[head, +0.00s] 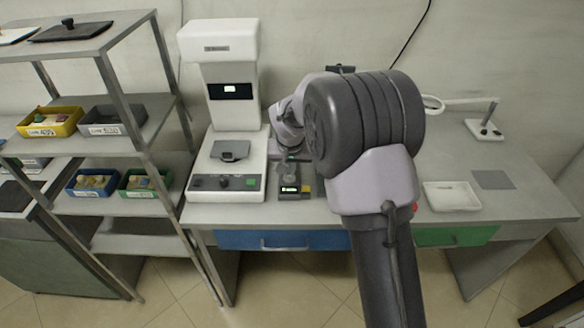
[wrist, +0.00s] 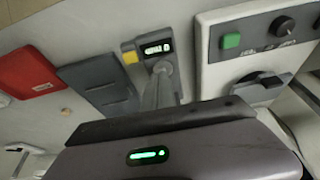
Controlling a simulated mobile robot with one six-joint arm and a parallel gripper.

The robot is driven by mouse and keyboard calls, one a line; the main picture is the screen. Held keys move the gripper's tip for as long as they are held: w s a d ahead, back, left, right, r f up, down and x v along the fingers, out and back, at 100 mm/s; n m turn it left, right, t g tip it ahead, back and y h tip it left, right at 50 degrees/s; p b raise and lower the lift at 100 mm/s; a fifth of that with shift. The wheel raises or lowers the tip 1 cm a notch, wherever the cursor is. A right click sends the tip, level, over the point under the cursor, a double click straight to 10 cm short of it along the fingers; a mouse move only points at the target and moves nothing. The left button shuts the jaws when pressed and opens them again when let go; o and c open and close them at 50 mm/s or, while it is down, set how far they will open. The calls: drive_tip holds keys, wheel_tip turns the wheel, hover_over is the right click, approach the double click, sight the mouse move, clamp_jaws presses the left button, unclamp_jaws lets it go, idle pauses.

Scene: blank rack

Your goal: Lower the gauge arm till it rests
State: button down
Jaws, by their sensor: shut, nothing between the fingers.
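The gauge (head: 291,190) is a small dark unit with a green-lit display and a yellow button, on the bench right of the white machine. In the wrist view the gauge (wrist: 155,47) shows its display, and a grey post or arm (wrist: 160,90) runs from it toward my gripper. My gripper (wrist: 160,122) fills the bottom of the wrist view as a dark body with a green light. It is shut, close to the gauge; its fingertips and any contact with the gauge arm are hidden.
The white machine (head: 226,183) stands just left of the gauge. A shelf rack (head: 140,130) with bins is at the left. A white tray (head: 452,203), a grey pad (head: 492,180) and a magnifier lamp (head: 470,101) are on the right. The bench front there is clear.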

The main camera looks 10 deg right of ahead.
drive_tip(key=shift+s+f, duration=0.35)
drive_tip(key=shift+f, duration=0.3)
drive_tip(key=shift+s+f, duration=0.15)
wheel_tip(320, 180, up, 5)
drive_tip(key=p, duration=0.3)
drive_tip(key=s+a+r+p, duration=0.1)
drive_tip(key=s+a+r, duration=0.1)
drive_tip(key=s, duration=0.7)
drive_tip(key=shift+s, duration=0.15)
